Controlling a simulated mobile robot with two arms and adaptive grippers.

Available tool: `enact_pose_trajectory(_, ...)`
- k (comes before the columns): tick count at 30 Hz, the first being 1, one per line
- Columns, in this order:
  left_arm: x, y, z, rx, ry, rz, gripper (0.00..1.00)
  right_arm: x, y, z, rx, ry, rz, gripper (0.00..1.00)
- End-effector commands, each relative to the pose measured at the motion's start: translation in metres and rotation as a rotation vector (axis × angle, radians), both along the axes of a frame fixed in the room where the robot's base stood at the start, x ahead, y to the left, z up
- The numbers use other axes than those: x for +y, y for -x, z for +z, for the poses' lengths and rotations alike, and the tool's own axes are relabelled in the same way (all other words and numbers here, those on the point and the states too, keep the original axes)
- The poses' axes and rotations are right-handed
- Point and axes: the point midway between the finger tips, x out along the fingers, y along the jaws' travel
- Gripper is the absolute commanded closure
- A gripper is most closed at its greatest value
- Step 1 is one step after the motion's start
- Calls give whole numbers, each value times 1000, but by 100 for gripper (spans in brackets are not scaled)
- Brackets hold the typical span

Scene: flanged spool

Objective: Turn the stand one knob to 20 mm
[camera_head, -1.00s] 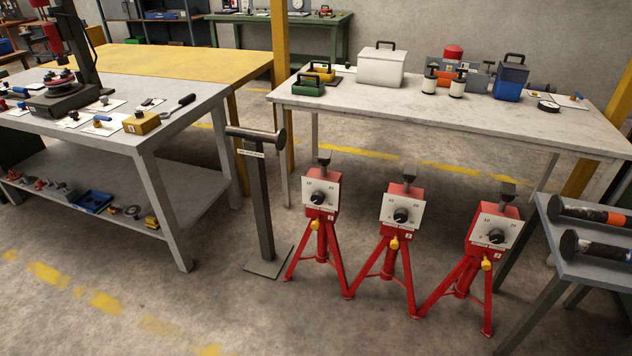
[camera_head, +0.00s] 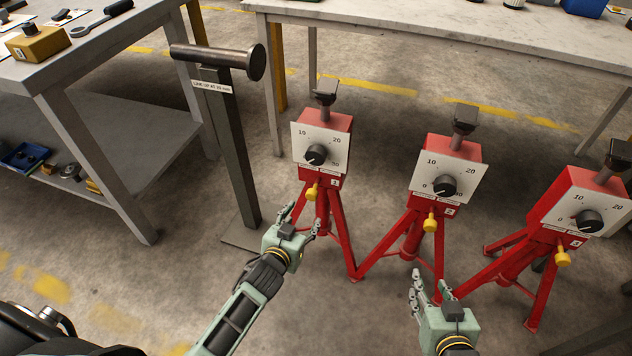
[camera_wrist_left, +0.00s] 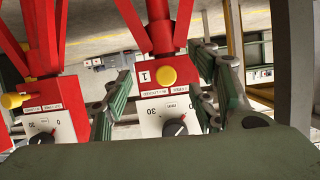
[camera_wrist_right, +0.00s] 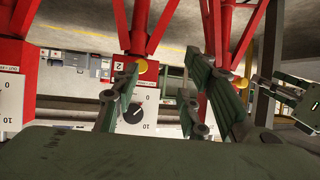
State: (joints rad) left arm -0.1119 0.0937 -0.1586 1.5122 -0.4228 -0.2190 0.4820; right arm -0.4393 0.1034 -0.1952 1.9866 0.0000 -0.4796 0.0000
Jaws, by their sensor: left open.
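Stand one (camera_head: 324,130) is a red tripod stand marked 1, with a white dial plate and a black knob (camera_head: 316,155). Its pointer is at the lower left, near the 0 end of the scale. My left gripper (camera_head: 302,218) is open and empty, below and in front of the knob, apart from it. In the left wrist view the knob (camera_wrist_left: 175,127) appears between the spread fingers. A yellow knob (camera_head: 312,193) sits below the dial. My right gripper (camera_head: 430,281) is open and empty, below stand two (camera_head: 450,150), whose knob (camera_wrist_right: 133,113) shows between its fingers.
Stand three (camera_head: 571,201) is at the right; tripod legs spread between the stands. A post with a cylindrical head (camera_head: 215,60) stands close left of stand one. A grey workbench (camera_head: 110,80) is farther left, and a long table (camera_head: 400,30) is behind.

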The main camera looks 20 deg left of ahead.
Motion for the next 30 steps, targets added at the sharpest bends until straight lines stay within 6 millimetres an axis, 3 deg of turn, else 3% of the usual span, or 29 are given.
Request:
enact_pose_trajectory(3, -1, -30, 42, -173, 26, 9, 46, 4, -8, 45, -146, -33, 2, 60)
enact_pose_trajectory(6, -2, -39, 78, -273, 43, 14, 46, 4, -6, 84, -232, -54, 3, 60)
enact_pose_trajectory(12, -1, -46, 118, -368, 59, 18, 46, 4, 1, 127, -320, -75, 6, 60)
enact_pose_trajectory(30, -4, -117, 121, -374, 60, 17, 46, 16, -2, 213, -722, -181, 28, 60)
